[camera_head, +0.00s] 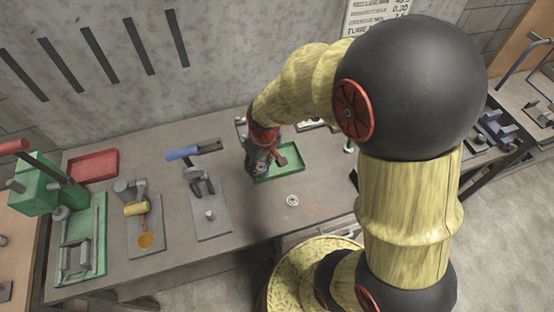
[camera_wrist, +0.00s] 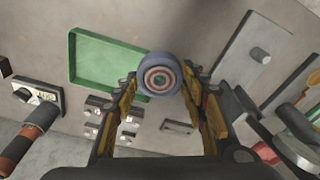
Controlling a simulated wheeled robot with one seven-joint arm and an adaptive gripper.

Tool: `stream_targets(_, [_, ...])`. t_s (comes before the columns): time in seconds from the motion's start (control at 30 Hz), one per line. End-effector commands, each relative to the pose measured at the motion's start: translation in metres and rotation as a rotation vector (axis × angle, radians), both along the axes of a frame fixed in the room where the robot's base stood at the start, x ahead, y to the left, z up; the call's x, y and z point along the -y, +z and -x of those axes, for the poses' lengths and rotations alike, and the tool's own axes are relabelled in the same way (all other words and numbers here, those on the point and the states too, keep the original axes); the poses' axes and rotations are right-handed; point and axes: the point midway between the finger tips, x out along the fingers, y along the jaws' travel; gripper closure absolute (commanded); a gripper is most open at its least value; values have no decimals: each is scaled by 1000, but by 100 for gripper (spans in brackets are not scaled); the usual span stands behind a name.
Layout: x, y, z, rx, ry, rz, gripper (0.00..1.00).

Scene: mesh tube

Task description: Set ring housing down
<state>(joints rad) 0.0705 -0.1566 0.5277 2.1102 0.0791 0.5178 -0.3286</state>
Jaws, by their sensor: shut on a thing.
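The ring housing (camera_wrist: 158,76), a round grey-blue part with pale and reddish rings around a dark centre, is between my gripper's fingertips in the wrist view. My gripper (camera_wrist: 160,85) is shut on it, with a finger on each side. In the head view my gripper (camera_head: 260,168) is above the bench, at the left end of the green tray (camera_head: 308,160). The arm hides part of that area. In the wrist view the green tray (camera_wrist: 90,58) lies beyond the housing, to its left. The housing appears held above the bench; its exact height is unclear.
A grey plate with a peg (camera_head: 211,222) and a plate with an amber part (camera_head: 145,240) stand to the left. A red tray (camera_head: 93,165) and a green press (camera_head: 35,197) are farther left. A small pale ring (camera_head: 292,199) lies on otherwise clear bench in front of the green tray.

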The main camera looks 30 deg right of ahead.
Motion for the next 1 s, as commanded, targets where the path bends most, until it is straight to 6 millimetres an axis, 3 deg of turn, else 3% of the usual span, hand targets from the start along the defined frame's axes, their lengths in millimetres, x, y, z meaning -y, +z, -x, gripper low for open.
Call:
stream_targets(0.3, [57, -35, -42, -1, -4, 0, 98])
stream_targets(0.43, [71, -58, -53, -1, -3, 0, 98])
stream_targets(0.83, [89, -85, -68, 1, -1, 1, 98])
stream_targets(1.0, [91, -110, -69, -1, 0, 0, 98])
